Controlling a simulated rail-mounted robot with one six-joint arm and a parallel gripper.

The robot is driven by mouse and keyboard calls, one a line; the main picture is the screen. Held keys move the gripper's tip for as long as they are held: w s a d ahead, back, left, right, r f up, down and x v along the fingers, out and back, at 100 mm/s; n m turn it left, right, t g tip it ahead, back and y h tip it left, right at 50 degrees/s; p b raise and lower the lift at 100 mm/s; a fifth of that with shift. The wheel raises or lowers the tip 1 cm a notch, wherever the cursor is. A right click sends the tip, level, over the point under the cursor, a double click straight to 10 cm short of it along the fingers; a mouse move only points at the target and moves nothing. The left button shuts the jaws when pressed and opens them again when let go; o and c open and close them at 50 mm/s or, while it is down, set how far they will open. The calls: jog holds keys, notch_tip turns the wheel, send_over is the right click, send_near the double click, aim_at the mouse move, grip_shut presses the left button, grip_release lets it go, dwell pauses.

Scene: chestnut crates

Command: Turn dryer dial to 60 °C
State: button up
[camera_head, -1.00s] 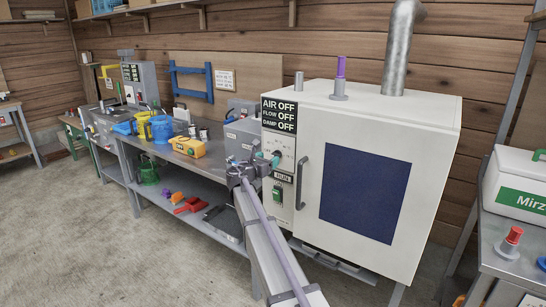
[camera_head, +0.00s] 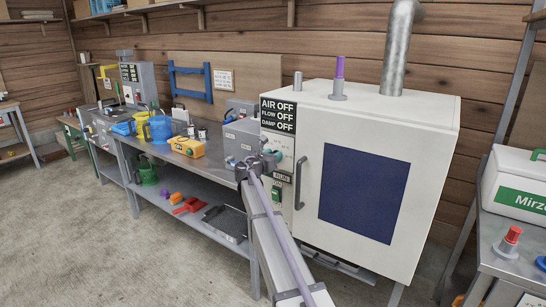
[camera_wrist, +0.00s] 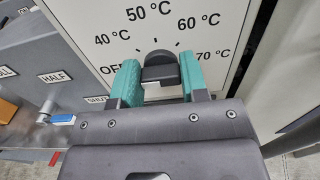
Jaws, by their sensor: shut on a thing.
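The dryer (camera_head: 445,130) is a large white cabinet with a dark door window. Its display (camera_head: 279,115) reads AIR OFF, FLOW OFF, DAMP OFF. In the wrist view the black dial knob (camera_wrist: 160,70) sits below an arc of marks: OFF, 40, 50, 60 °C (camera_wrist: 197,22) and 70 °C. My gripper (camera_wrist: 158,80) has its teal fingers on either side of the knob and is shut on it. No pointer line on the knob is clear to me. In the head view my gripper (camera_head: 275,157) is at the dryer's control panel, and my wrist hides most of the dial.
A green RUN switch (camera_head: 276,194) sits below the dial, and the door handle (camera_head: 300,183) stands out to its right. A grey box (camera_head: 240,138) with HALF and SHUT labels is close on the left. The workbench (camera_head: 190,153) holds a yellow box and buckets.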

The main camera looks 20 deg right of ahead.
jog(key=shift+c, duration=0.4)
jog(key=shift+m, duration=0.3)
jog(key=m, duration=1.7)
jog(key=f+m+b, duration=0.1)
jog(key=m, duration=0.8)
jog(key=shift+s+d, duration=0.1)
jog(key=shift+s, duration=0.1)
